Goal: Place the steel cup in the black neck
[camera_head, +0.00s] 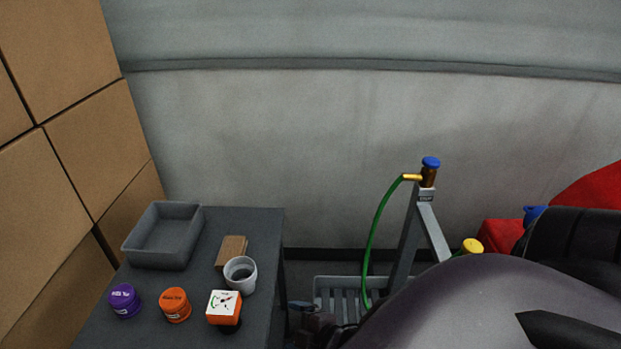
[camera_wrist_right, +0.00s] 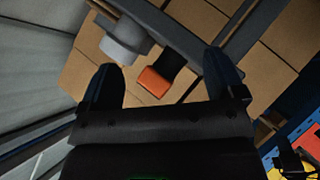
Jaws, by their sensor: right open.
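The pale grey cup (camera_head: 241,285), which I take as the steel cup, stands upright on the dark table, its mouth up. Just in front of it is a white-faced orange gauge box (camera_head: 223,304) with a black part, likely the black neck (camera_head: 231,327), under it. In the right wrist view the cup (camera_wrist_right: 122,42) and the orange box (camera_wrist_right: 153,82) with its black neck (camera_wrist_right: 173,62) appear beyond and between my fingers. My right gripper (camera_wrist_right: 164,82) is open and empty, apart from both; in the head view it is right of the table (camera_head: 312,322). My left gripper is out of view.
On the table (camera_head: 260,220) are a grey tray (camera_head: 160,256), a brown block (camera_head: 231,252), a purple cap (camera_head: 124,302) and an orange cap (camera_head: 175,305). Cardboard boxes (camera_head: 95,150) rise at left. A stand with a green hose (camera_head: 373,240) stands right of the table.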

